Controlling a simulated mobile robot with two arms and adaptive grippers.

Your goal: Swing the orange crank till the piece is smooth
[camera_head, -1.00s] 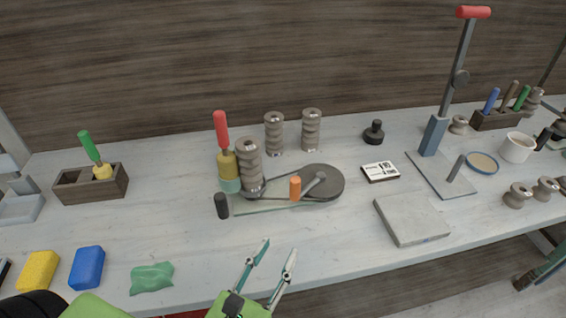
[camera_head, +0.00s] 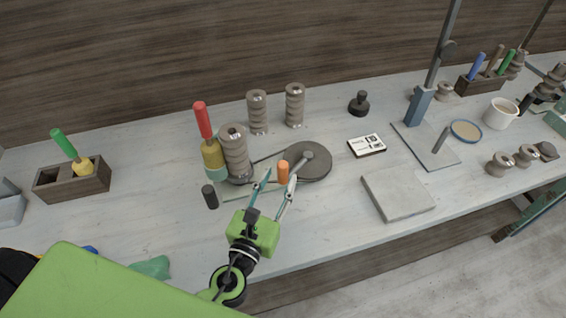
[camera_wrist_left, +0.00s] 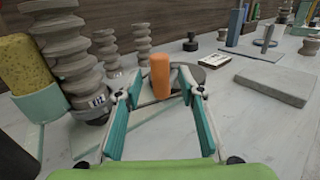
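The orange crank handle (camera_head: 283,172) stands upright on the rim side of a dark round wheel (camera_head: 316,170). A belt runs from the wheel to a grey ribbed clay piece (camera_head: 235,152), whose surface shows deep rings. A red-handled tool with a yellow body (camera_head: 212,155) stands close beside the piece. My left gripper (camera_head: 278,179) is open, with its teal fingers reaching toward the handle. In the left wrist view, the orange handle (camera_wrist_left: 160,75) appears between the two fingertips (camera_wrist_left: 160,90), with gaps visible on both sides. My right gripper is out of view.
Two more ribbed columns (camera_head: 257,112) (camera_head: 295,105) stand behind the wheel. A black knob (camera_head: 209,196) stands left of the fingers. A grey slab (camera_head: 398,194), a label card (camera_head: 367,145) and a lever press (camera_head: 421,105) are to the right. A wooden holder (camera_head: 73,183) is at left.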

